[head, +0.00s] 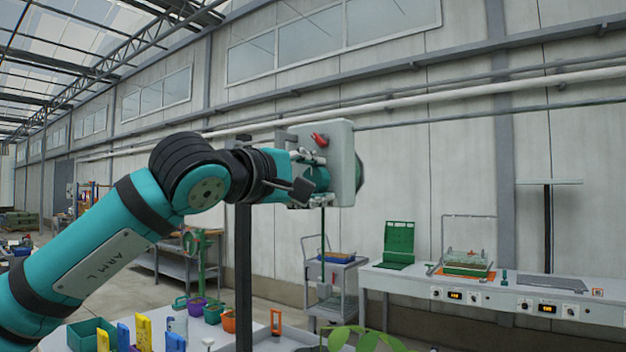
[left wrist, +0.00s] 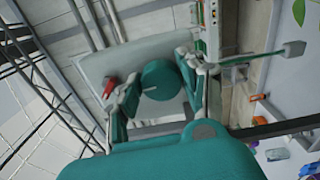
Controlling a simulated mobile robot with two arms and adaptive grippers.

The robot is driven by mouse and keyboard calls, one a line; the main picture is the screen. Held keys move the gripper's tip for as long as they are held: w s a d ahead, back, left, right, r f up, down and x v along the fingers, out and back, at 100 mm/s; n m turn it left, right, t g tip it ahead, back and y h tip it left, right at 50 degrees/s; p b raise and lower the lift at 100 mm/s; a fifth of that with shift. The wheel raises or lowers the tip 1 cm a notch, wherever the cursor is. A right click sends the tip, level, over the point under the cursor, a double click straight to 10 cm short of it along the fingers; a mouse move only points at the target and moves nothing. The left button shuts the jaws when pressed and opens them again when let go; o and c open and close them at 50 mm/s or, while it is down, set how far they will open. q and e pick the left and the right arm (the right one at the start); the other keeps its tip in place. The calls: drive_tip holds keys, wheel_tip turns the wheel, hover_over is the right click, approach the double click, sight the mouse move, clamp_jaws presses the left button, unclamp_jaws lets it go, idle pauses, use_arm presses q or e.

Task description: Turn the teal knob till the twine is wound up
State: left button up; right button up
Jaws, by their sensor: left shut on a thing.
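The teal knob (head: 320,178) sits on the face of a pale box (head: 342,150) held up in front of me. My left gripper (head: 308,172) reaches it from the left. In the left wrist view the round knob (left wrist: 160,80) lies between the two fingers of the gripper (left wrist: 158,88), which is shut on it. A pale line marks the knob's face. The green twine (head: 323,240) hangs straight down below the box towards a leafy plant (head: 365,338). How much is wound cannot be seen. My right gripper is not in view.
A red lever (head: 319,140) sticks out of the box close above the fingers. A dark post (head: 243,270) stands behind my forearm. Below is a table with coloured pots (head: 229,320); a long white bench (head: 480,292) stands at the right.

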use_arm(q)
drive_tip(key=shift+f+m, duration=0.1)
drive_tip(key=shift+m, duration=0.3)
drive_tip(key=o, duration=1.2)
drive_tip(key=v, duration=1.2)
